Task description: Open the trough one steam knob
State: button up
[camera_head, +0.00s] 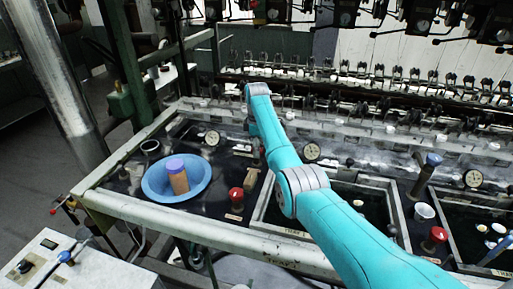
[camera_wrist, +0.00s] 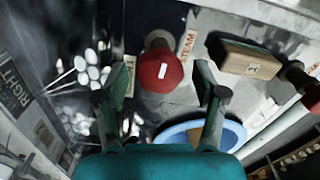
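In the wrist view a red round knob (camera_wrist: 160,72) with a white mark stands beside a label reading STEAM (camera_wrist: 188,40). My gripper (camera_wrist: 160,95) is open, its two dark fingers apart to either side of and below this knob in the picture, with nothing between the tips. I see no contact. In the head view my gripper is mostly hidden behind my turquoise arm. A red knob (camera_head: 236,194) stands left of the arm there; I cannot tell if it is the same knob.
A blue bowl (camera_head: 158,191) holds a brown cylinder with a purple top (camera_head: 177,172). A brown block (camera_wrist: 245,60) and another red knob (camera_wrist: 311,92) lie right of the steam knob. White cocoons (camera_wrist: 88,72) are at left. A second red knob (camera_head: 438,234) stands at right.

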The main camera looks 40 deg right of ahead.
jog(key=shift+r, duration=0.1)
notch_tip(320, 180, up, 12)
dwell(0.7)
